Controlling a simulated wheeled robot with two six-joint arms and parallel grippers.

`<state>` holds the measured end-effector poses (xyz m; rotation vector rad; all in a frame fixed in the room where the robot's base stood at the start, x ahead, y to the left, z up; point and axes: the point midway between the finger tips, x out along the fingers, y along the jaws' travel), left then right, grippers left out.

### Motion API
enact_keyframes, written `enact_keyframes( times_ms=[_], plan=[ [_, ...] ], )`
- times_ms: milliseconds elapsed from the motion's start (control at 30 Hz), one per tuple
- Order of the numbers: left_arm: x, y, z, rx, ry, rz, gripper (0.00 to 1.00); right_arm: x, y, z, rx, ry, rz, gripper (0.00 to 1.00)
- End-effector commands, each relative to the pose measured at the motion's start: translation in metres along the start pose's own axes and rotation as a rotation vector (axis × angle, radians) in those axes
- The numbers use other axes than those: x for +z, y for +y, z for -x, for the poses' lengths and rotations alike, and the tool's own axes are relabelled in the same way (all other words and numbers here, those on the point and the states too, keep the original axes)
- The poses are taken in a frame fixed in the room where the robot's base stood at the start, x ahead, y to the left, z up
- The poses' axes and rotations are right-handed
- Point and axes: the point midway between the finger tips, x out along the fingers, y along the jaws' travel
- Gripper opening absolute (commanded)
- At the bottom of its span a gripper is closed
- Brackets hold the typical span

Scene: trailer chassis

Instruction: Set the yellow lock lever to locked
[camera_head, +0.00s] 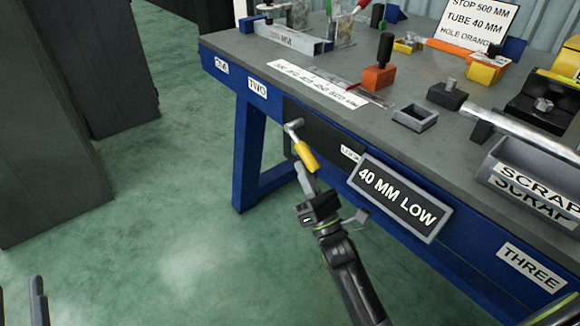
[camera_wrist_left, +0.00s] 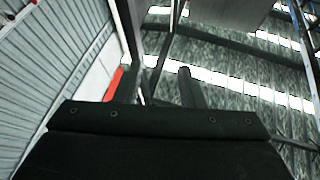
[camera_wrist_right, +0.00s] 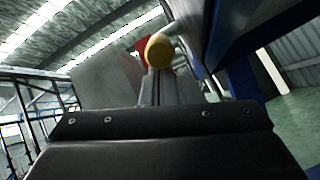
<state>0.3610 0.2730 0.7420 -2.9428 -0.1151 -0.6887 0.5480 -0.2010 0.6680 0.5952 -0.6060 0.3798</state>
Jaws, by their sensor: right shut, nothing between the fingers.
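The yellow lock lever (camera_head: 305,156) is a yellow grip on a metal arm at the front side of the blue bench, beside a dark panel. The arm rises up and left from the grip to a metal head. My right gripper (camera_head: 304,175) is just below the grip's lower end, fingers pointing up at it. In the right wrist view the round yellow lever end (camera_wrist_right: 159,50) shows just beyond the closed fingertips (camera_wrist_right: 158,80); whether they touch I cannot tell. My left gripper (camera_wrist_left: 160,80) is open and empty, away from the bench; a piece of it shows at the head view's lower left.
The sign "40 MM LOW" (camera_head: 398,197) sticks out from the bench front, right of my right gripper. The grey benchtop (camera_head: 345,72) carries blocks, a scrap bin (camera_head: 535,175) and tools. Dark cabinets (camera_head: 45,120) stand left. The green floor between is clear.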

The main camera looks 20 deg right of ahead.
Motion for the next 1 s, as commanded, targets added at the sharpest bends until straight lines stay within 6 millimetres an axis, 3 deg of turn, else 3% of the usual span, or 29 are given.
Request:
enact_keyframes(
  times_ms=[267,500,700,1000],
  plan=[
    [0.06,0.0,0.017,-0.001,-0.366,0.059,0.36,0.006,0.003,-0.001,-0.015,0.032,0.004,0.0],
    [0.102,0.004,0.048,0.009,-0.648,0.105,0.36,0.009,0.005,-0.001,-0.029,0.061,0.008,0.0],
    [0.127,0.01,0.079,0.024,-0.858,0.141,0.36,0.011,0.006,-0.001,-0.042,0.086,0.011,0.0],
    [0.149,0.02,0.126,0.053,-1.128,0.187,0.36,0.015,0.007,-0.001,-0.041,0.085,0.011,0.0]
  ],
)
